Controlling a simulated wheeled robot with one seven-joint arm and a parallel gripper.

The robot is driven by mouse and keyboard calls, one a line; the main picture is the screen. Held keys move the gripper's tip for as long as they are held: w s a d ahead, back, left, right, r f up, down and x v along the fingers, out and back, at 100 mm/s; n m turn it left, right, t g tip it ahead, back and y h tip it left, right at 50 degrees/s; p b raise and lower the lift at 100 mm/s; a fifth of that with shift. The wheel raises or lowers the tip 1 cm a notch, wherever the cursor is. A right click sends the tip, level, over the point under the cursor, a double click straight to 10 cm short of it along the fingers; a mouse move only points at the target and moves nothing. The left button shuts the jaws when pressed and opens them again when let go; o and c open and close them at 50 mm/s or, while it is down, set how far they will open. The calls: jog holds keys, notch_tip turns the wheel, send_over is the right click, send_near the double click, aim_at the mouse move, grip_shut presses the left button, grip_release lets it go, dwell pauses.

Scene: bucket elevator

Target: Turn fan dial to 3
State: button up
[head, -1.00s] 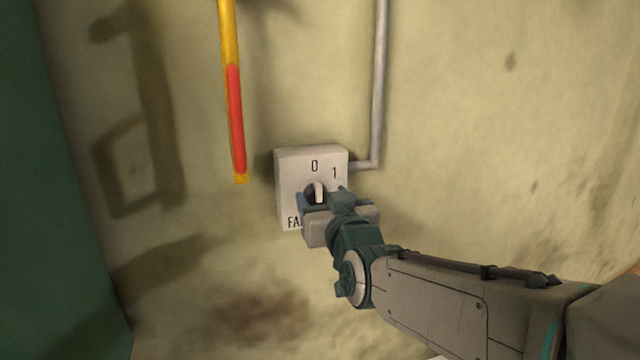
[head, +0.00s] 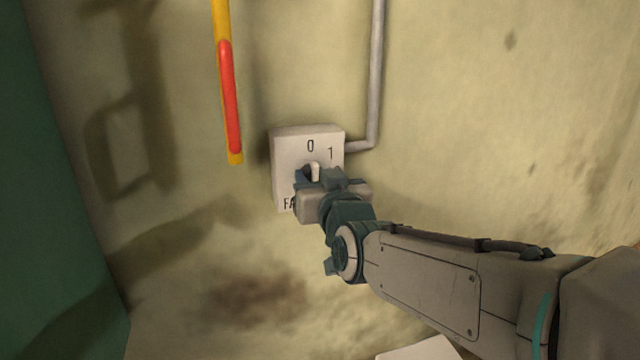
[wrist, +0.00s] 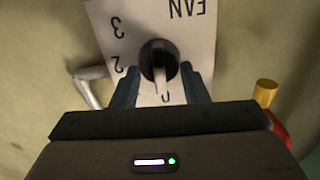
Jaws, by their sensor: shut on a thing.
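The fan dial (head: 315,170) is a dark round knob with a white pointer on a pale switch box (head: 282,165) on the wall. In the head view its pointer is upright, toward the 0. The dial also shows in the wrist view (wrist: 158,58), where the box face (wrist: 198,40) appears upside down with FAN, 3 and 2 readable; the mark near the 0 is partly covered. My gripper (wrist: 160,70) has one finger on each side of the dial and is shut on it. In the head view my gripper (head: 316,177) hides the lower right of the box, including 2 and 3.
A grey conduit (head: 376,80) runs up the wall from the right of the box. A yellow pole with a red section (head: 230,95) hangs to the left. A dark green surface (head: 60,190) stands at far left. A pale flat thing (head: 425,350) shows at the bottom edge.

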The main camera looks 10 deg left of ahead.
jog(key=m+b, duration=0.3)
jog(key=b, duration=0.1)
jog(key=m+b, duration=0.3)
jog(key=b, duration=0.1)
jog(key=m+b, duration=0.3)
jog(key=b, duration=0.1)
jog(key=shift+w+d+f, duration=0.1)
jog(key=shift+d+f, duration=0.2)
jog(key=shift+f, duration=0.05)
jog(key=m+b, duration=0.1)
jog(key=m, duration=0.4)
jog(key=m+b, duration=0.1)
jog(key=m, duration=0.5)
jog(key=m+b, duration=0.1)
jog(key=m, duration=0.5)
jog(key=shift+f+b, duration=0.3)
jog(key=shift+b, duration=0.05)
jog(key=o, duration=1)
jog(key=shift+c, duration=0.2)
